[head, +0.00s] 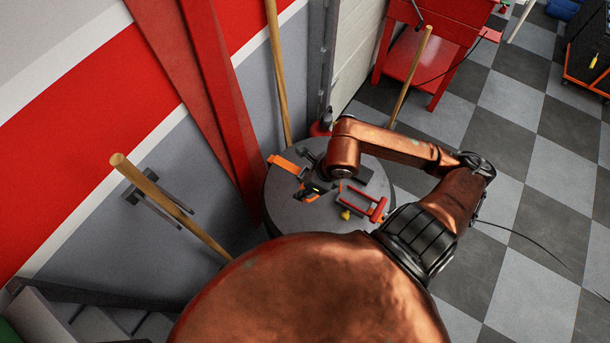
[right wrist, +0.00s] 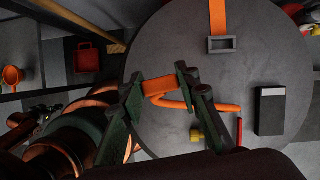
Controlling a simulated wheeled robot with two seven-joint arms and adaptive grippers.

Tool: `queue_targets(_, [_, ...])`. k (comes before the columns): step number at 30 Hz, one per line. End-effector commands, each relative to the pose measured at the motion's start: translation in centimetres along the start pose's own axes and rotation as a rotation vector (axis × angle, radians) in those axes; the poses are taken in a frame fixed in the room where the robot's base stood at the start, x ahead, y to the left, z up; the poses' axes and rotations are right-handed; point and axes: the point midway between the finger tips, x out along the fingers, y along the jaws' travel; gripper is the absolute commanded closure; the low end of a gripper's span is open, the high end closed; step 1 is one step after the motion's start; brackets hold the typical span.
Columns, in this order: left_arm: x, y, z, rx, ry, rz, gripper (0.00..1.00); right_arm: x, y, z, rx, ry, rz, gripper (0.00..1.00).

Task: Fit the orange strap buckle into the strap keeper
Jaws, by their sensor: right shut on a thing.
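The orange buckle (right wrist: 159,86) is between the two dark fingers of my right gripper (right wrist: 160,80), which is shut on it above the round table. Orange prong-like parts (right wrist: 176,104) show below it, partly hidden by a finger. In the head view my right gripper (head: 315,189) also hovers over the table, with orange (head: 309,197) at its tips. The strap keeper (right wrist: 222,44), a grey rectangular frame, lies at the end of a flat orange strap (right wrist: 218,14), apart from the buckle. The strap (head: 284,162) lies at the table's left side in the head view. My left gripper is not in view.
The round grey table (right wrist: 235,82) also holds a black box (right wrist: 270,110), a yellow block (right wrist: 196,135) and a red frame (head: 378,210). A red beam (head: 200,90), wall and wooden poles (head: 275,60) stand close behind and left of the table.

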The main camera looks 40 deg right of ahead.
Motion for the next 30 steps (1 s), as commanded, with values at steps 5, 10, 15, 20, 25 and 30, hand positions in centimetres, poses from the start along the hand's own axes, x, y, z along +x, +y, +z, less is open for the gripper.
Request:
queue_targets(5, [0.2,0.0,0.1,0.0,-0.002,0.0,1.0,-0.5,-0.5,-0.6,0.131,0.0,-0.054,0.96])
queue_targets(10, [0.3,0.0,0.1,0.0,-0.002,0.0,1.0,-0.1,-1.6,-0.6,0.176,0.003,-0.071,0.96])
queue_targets(15, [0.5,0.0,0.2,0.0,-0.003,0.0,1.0,1.9,-4.8,0.0,0.18,0.005,-0.071,0.96])
queue_targets(20, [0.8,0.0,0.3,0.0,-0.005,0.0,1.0,4.1,-8.2,0.8,0.179,0.003,-0.07,0.96])
queue_targets(25, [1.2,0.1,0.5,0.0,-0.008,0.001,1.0,7.3,-10.8,0.7,0.178,0.005,-0.068,0.96])
queue_targets(30, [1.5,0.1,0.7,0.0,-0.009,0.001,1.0,9.3,-12.4,0.6,0.174,0.003,-0.068,0.96])
